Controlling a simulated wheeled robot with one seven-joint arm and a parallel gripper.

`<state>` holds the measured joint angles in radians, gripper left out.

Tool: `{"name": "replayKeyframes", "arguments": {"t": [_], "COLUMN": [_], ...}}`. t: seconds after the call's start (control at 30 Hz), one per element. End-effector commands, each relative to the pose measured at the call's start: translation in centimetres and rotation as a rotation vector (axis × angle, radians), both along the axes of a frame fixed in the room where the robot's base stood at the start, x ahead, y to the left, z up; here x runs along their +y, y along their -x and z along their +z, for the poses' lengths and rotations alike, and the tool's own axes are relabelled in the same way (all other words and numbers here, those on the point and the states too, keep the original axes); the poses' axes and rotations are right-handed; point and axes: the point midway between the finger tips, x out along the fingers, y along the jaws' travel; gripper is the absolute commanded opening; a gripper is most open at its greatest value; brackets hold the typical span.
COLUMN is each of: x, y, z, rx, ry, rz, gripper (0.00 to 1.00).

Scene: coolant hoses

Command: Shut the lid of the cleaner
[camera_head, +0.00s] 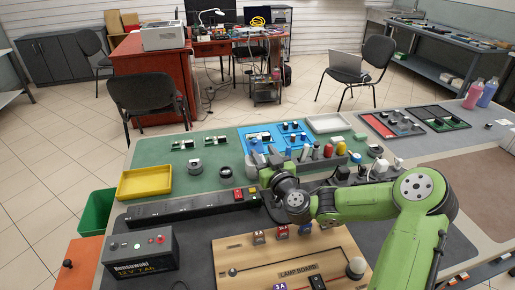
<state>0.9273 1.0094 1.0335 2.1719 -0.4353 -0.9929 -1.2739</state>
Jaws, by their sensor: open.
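I cannot pick out a cleaner or its lid with certainty in the head view. My green arm reaches in from the right, across the front of the bench. Its dark wrist ends at my gripper (266,160), which points away from me over the green mat, near the front of the blue tray. My gripper is open, and I see nothing held in it. The fingertips are small and partly lost against the dark items around them. My arm and wrist hide part of the bench behind them.
A yellow tray (145,183) and a long black box (175,212) lie left. A battery (139,256) and the wooden lamp board (240,258) are in front. The blue tray (262,132) and several bottles stand beyond my wrist. The green mat (150,154) has free room at back left.

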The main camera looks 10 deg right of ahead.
Motion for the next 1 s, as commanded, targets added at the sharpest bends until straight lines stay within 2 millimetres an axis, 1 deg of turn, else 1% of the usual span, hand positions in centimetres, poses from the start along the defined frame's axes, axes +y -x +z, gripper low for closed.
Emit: {"name": "replayKeyframes", "arguments": {"t": [0.03,0.1,0.23,0.33,0.53,0.57,0.83,0.87,1.0], "x": [0.2,0.4,0.7,0.8,0.8,0.8,0.8,0.8,0.9], "y": [-1.1,-2.5,-4.4,-5.0,-5.1,-5.1,-5.1,-5.1,-5.1], "z": [0.5,0.4,0.3,0.1,0.1,0.1,0.1,0.1,0.1], "rx": [-0.002,0.000,0.000,0.003,0.004,0.004,0.004,0.004,0.006], "ry": [-0.001,-0.002,-0.001,0.001,0.003,0.003,0.003,0.003,0.004], "rz": [0.000,0.001,0.002,0.003,0.003,0.003,0.003,0.003,0.005], "gripper": [0.45,0.45,0.45,0.45,0.45,0.44,0.03,0.00,0.00]}}
